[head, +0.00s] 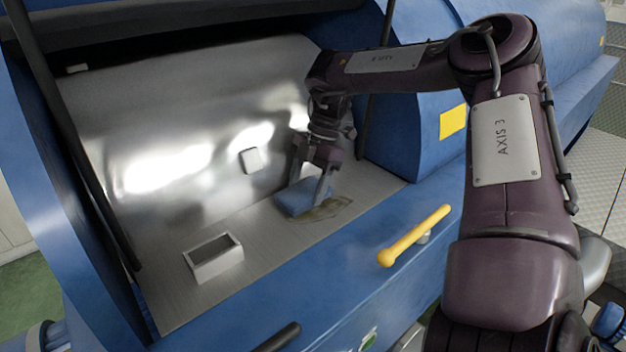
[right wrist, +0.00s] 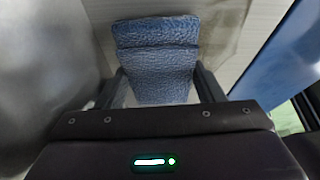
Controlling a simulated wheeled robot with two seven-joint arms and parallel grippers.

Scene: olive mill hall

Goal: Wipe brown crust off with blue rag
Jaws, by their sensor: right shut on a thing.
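The blue rag (head: 294,197) is a folded textured pad on the metal floor inside the blue machine's opening. My right gripper (head: 313,190) reaches down from above and is shut on the rag. In the right wrist view the rag (right wrist: 156,60) sits between the two fingers of my right gripper (right wrist: 160,88). The brown crust (head: 328,210) is a thin stain on the metal floor, just to the right of the rag and partly beside the finger. It shows faintly in the right wrist view (right wrist: 222,30). My left gripper is not in view.
A small open metal box (head: 213,262) stands on the metal floor (head: 265,225) to the left. A small pale block (head: 251,160) is on the shiny back wall. The machine's blue front edge (head: 340,262) carries a yellow handle (head: 413,237). The floor between box and rag is clear.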

